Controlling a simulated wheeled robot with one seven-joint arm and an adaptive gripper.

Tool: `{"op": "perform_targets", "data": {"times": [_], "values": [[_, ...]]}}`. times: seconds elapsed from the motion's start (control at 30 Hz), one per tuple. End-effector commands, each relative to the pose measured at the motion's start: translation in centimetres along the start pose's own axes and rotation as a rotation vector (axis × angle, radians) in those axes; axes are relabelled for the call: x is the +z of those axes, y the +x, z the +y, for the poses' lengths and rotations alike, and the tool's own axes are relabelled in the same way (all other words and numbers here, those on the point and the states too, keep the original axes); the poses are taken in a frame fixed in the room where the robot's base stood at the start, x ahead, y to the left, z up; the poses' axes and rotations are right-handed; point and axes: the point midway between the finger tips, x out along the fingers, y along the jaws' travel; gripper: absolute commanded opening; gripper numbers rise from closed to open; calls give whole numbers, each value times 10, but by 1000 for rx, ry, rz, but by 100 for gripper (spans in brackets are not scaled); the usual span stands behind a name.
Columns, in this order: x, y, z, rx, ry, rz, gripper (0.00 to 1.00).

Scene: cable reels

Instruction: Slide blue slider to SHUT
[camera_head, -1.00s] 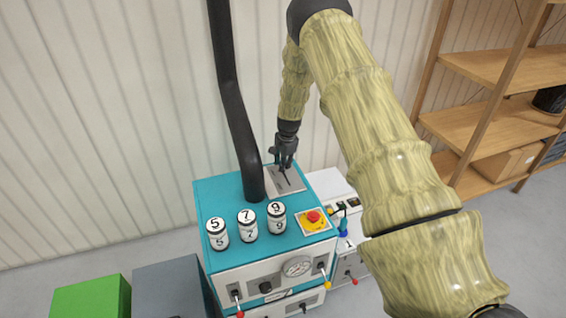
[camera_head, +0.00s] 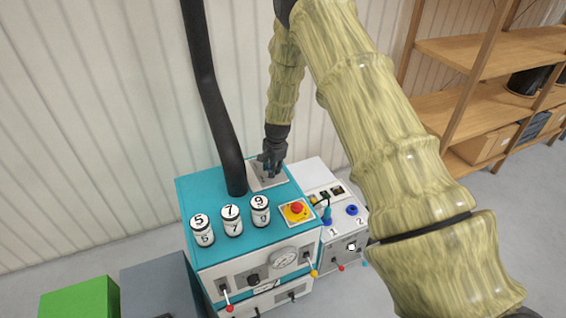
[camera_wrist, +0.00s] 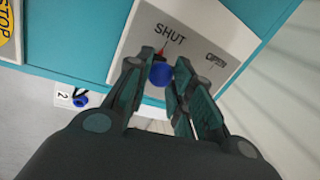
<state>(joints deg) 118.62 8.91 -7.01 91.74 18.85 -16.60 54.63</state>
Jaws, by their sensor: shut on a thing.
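The blue slider (camera_wrist: 160,74) shows as a round blue knob between my fingers in the wrist view. It stands on a grey metal plate (camera_wrist: 140,37). The word SHUT is printed on the plate just above the knob in that picture, with a small red mark between them. A second, blurred label is to the right. My gripper (camera_wrist: 159,67) is shut on the blue slider, one finger on each side. In the head view my gripper (camera_head: 271,166) is over the plate (camera_head: 267,181) at the back of the teal machine top, and its fingers hide the slider.
On the teal machine (camera_head: 240,245) stand a black pipe (camera_head: 232,160), several numbered white cylinders (camera_head: 231,221) and a red stop button (camera_head: 296,208). A white unit (camera_head: 340,228) with blue knobs is at the right. A green box (camera_head: 75,298) is at front left. Wooden shelves stand right.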

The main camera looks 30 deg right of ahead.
Motion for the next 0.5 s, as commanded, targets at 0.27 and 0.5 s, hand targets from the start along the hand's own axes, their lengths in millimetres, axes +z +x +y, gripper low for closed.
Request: {"op": "perform_targets", "data": {"times": [0.27,0.5], "values": [[2,1,3,7,-3,-2,0],[2,1,3,6,-3,-2,46]]}}
